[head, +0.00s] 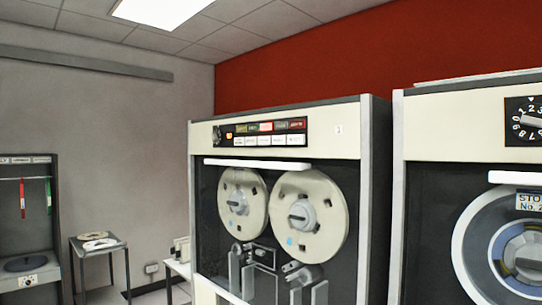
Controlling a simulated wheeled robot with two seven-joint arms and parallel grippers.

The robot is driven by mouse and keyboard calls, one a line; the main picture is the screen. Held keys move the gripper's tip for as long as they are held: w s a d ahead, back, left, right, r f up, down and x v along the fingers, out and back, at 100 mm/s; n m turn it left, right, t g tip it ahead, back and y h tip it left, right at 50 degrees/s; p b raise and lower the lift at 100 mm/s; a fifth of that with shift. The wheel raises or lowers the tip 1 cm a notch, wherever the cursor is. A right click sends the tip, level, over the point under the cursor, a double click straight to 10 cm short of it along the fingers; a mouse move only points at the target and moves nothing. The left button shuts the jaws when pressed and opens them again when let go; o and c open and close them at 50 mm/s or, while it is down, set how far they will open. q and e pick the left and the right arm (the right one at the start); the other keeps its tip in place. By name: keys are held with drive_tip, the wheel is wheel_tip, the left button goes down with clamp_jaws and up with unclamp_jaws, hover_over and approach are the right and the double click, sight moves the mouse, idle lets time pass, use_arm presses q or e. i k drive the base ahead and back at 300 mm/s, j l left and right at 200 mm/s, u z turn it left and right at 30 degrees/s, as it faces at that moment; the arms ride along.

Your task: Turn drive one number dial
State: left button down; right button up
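A tape drive cabinet (277,166) with a cream top panel and two large reels stands in the middle of the head view. At the left end of its control strip is a small dark dial (217,134); its numbers are too small to read. A small white label (338,129) is on the right of that panel. A second cabinet (450,126) at the right edge has a larger black number dial (523,121) with white digits and a pale knob, partly cut off by the frame. Neither of my grippers is in view.
Coloured buttons (266,133) sit beside the small dial. A white bar (257,164) runs below the panel. A dark cabinet (27,215) and a small table (98,246) with a reel on it stand at the left. A narrow gap separates the two drives.

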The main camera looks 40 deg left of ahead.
sight(217, 136)
drive_tip(key=u, duration=1.25)
